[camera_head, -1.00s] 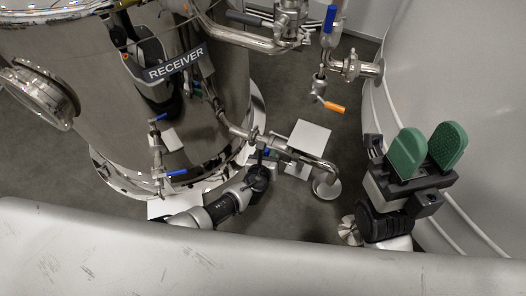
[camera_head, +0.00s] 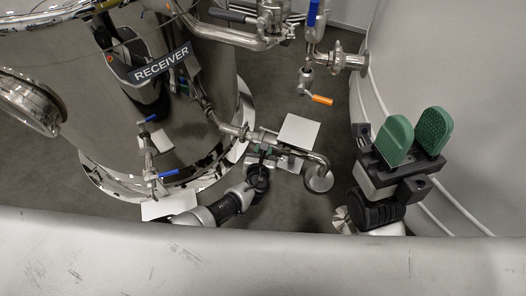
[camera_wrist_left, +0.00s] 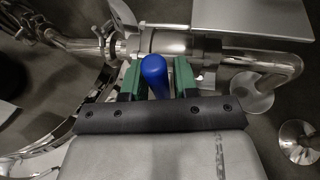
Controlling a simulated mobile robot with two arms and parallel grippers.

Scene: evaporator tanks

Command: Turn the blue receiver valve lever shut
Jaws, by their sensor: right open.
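The blue receiver valve lever (camera_wrist_left: 155,76) stands between the green fingertips of my left gripper (camera_wrist_left: 157,78) in the left wrist view, its rounded end toward the camera. The fingers look open around it, and I cannot tell whether either touches it. In the head view my left gripper (camera_head: 263,152) is at the outlet pipe (camera_head: 235,129) below the tank marked RECEIVER (camera_head: 161,64), and it largely hides the lever there. My right gripper (camera_head: 415,137) is open and empty at the right, with its green pads apart, away from the pipe.
Other blue levers (camera_head: 168,173) sit on the tank's side piping. A valve with an orange lever (camera_head: 322,100) hangs at upper right. A pale square plate (camera_head: 298,131) lies beside the outlet pipe. A large white curved wall (camera_head: 460,70) stands close to my right arm.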

